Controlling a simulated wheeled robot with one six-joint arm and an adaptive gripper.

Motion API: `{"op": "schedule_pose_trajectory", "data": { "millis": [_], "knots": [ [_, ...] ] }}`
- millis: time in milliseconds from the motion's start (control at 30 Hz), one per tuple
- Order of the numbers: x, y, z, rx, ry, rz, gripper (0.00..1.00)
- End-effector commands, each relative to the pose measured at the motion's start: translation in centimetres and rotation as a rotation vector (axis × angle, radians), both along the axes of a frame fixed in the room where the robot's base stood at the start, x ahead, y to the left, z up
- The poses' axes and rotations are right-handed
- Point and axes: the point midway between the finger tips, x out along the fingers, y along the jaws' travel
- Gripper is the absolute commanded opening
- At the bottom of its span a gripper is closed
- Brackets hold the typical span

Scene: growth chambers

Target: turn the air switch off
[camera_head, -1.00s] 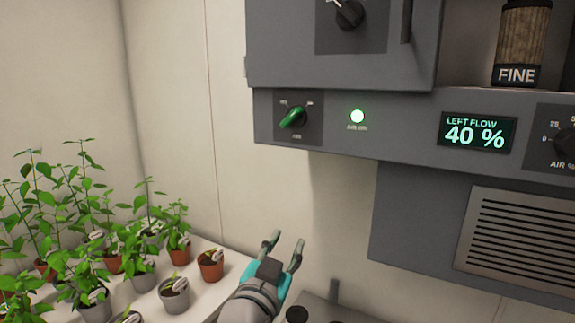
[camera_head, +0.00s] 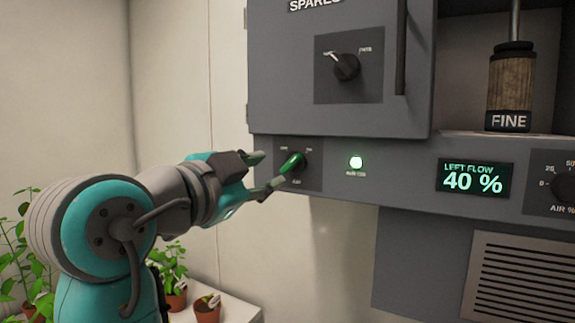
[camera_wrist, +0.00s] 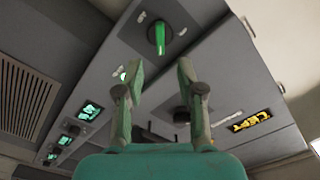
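The air switch is a green rotary knob (camera_head: 292,163) on a dark square plate on the grey panel. Its handle sits at a slant, and its small labels are hard to read. In the wrist view the knob (camera_wrist: 160,37) lies beyond the gap between my open fingers (camera_wrist: 160,72).
A cabinet door (camera_head: 285,80) marked SPARES has a black knob (camera_head: 346,66) just above. A LEFT FLOW display (camera_head: 475,180) reads 40 %, with an AIR % dial (camera_head: 565,186) beside it. Potted plants (camera_head: 173,275) are lower left.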

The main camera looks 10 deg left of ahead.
Motion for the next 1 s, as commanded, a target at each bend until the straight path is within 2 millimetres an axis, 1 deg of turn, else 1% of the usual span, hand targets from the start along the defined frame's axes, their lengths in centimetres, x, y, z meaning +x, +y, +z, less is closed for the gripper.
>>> {"op": "schedule_pose_trajectory", "data": {
  "millis": [33,200,400,600,900,967,1000],
  "knots": [
    [0.9,-0.4,0.0,-0.001,0.0,-0.003,0.38],
    [3.8,-1.5,0.0,-0.001,0.0,-0.004,0.38],
    [6.5,-2.4,0.0,-0.001,-0.001,-0.001,0.38],
    [7.7,-2.8,0.0,0.0,-0.001,0.001,0.38],
    [7.8,-2.8,0.0,0.0,-0.001,0.001,0.38],
    [7.8,-2.8,0.0,0.0,-0.001,0.001,0.23],
    [7.8,-2.8,0.0,0.0,-0.001,0.001,0.13]
  ]
}}
